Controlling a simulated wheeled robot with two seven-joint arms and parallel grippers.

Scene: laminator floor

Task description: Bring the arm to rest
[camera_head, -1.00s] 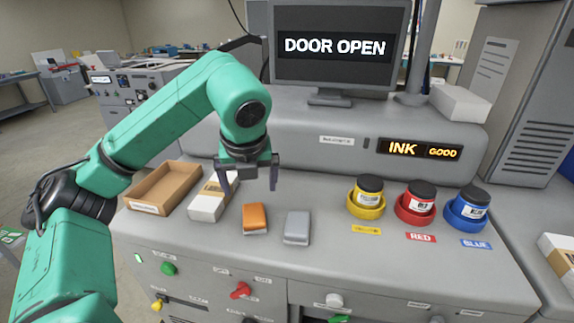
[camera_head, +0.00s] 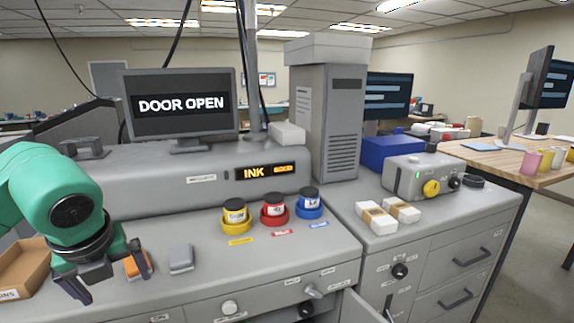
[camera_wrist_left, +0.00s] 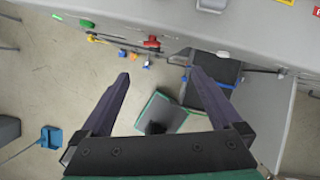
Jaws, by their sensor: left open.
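My left gripper (camera_head: 108,282) is at the lower left of the head view, its two dark fingers apart with nothing between them. In the left wrist view its fingers (camera_wrist_left: 160,75) point past the machine's front panel, with mostly floor below them. In the head view an orange block (camera_head: 137,266) on the grey machine top (camera_head: 200,285) is partly hidden behind one finger. I cannot tell whether they touch. The green forearm comes in from the left edge. My right gripper is not in view.
A cardboard tray (camera_head: 22,272) lies behind the arm. A grey block (camera_head: 181,259) and yellow (camera_head: 236,218), red (camera_head: 274,212) and blue (camera_head: 309,206) ink pots stand on the machine top. The monitor (camera_head: 182,104) reads DOOR OPEN. A front door (camera_head: 362,308) hangs open below.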

